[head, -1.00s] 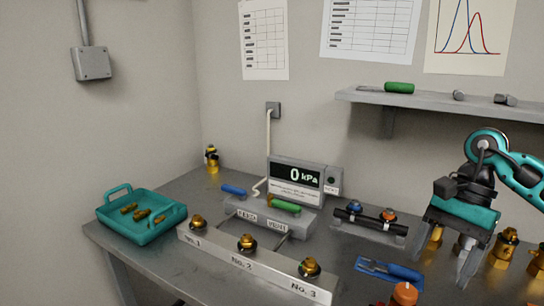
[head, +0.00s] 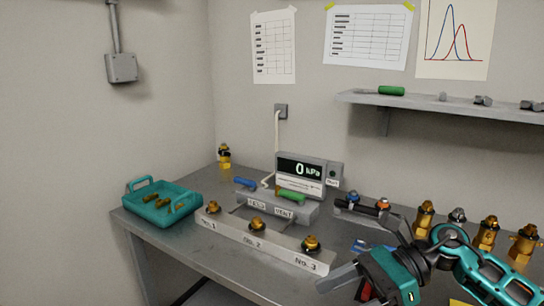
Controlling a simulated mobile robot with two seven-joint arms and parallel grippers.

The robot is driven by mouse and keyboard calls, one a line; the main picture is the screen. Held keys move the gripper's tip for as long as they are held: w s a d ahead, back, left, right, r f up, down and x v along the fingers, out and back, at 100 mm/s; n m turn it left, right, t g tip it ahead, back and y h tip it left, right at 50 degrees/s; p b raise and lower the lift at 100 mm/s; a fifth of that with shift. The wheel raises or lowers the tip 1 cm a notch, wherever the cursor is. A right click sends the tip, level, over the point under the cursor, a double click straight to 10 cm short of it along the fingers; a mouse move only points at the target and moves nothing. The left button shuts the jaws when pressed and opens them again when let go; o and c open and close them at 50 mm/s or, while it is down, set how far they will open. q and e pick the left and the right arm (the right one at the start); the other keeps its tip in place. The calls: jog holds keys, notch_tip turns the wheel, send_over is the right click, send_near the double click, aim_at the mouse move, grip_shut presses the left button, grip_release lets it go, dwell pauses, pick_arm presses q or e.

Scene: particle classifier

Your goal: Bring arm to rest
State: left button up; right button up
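My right arm comes in from the right, teal and black. Its gripper (head: 342,286) hangs low over the front edge of the bench, right of the No. 3 fitting. One grey finger points down and left, with a gap between it and the other finger, which is partly hidden at the gripper body. It looks open, and I see nothing held between the fingers. My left gripper is not in view.
Several brass fittings (head: 424,215) stand behind my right arm. A shelf (head: 450,103) is on the wall.

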jog(key=a+r+m+t+y, duration=0.1)
jog(key=a+m+t+y, duration=0.2)
jog(key=a+m+y, duration=0.35)
jog(key=d+f+n+t+h, duration=0.3)
jog(key=f+n+t+h, duration=0.2)
jog(key=n, duration=0.7)
jog(key=d+f+n+t+h+p, duration=0.1)
jog(key=d+f+n+t+h, duration=0.4)
jog(key=n, duration=0.7)
jog(key=d+f+n+t+h, duration=0.2)
jog(key=f+n+t+h, duration=0.3)
jog(key=n, duration=0.7)
jog(key=s+d+f+m+g+h, duration=0.3)
jog(key=s+f+m+g, duration=0.1)
jog(key=s+f+m, duration=0.6)
jog(key=shift+s+d+f+g, duration=0.2)
jog(key=shift+s+g, duration=0.1)
jog(key=shift+s, duration=0.3)
